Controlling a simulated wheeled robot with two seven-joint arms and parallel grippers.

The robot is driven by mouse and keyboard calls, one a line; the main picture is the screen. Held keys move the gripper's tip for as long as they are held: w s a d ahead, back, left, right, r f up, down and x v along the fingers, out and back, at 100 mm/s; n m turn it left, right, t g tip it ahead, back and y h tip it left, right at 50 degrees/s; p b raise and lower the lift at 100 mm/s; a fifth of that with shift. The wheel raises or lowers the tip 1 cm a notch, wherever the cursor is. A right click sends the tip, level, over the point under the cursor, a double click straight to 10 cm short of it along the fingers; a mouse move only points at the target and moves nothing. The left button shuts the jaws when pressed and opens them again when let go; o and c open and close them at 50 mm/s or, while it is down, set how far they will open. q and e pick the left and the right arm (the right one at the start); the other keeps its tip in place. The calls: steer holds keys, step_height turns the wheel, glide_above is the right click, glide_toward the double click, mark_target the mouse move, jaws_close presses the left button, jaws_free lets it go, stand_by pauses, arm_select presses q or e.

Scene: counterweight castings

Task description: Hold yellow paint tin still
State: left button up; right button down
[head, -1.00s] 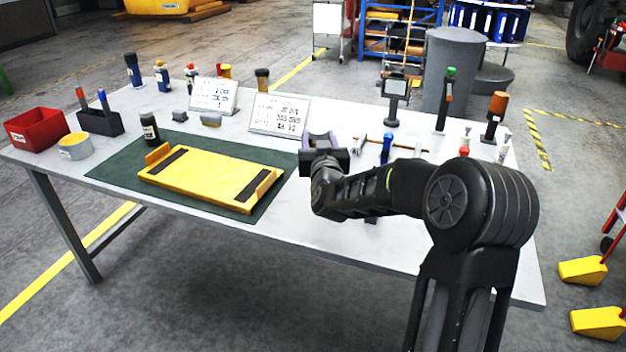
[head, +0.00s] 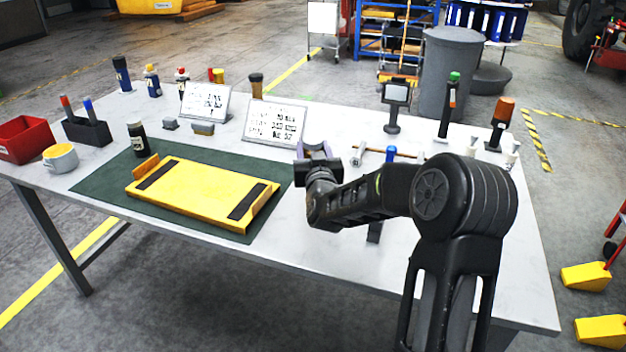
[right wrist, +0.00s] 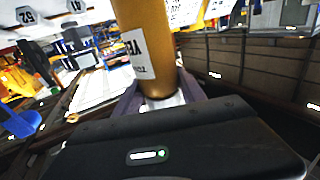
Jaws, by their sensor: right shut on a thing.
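The yellow paint tin (right wrist: 150,50), an ochre-yellow cylinder with a white label reading "YE...", fills the upper middle of the right wrist view. My right gripper (right wrist: 160,102) is shut on its lower end, one finger on each side. In the head view my right gripper (head: 316,146) is over the table's middle, right of the green mat; I cannot make out the tin there. My left gripper is not in view.
A yellow tray (head: 200,193) lies on the green mat (head: 100,187). A red bin (head: 22,140) and a yellow-and-white pot (head: 60,158) stand at the left. White sign cards (head: 275,122) stand behind.

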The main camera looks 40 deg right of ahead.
steer(key=shift+f, duration=1.45)
step_height(320, 180, down, 4)
steer(key=shift+r+p, duration=0.25)
steer(key=shift+p, duration=0.1)
steer(key=shift+f, duration=0.15)
steer(key=shift+f, duration=0.15)
steer(key=c, duration=0.7)
jaws_free()
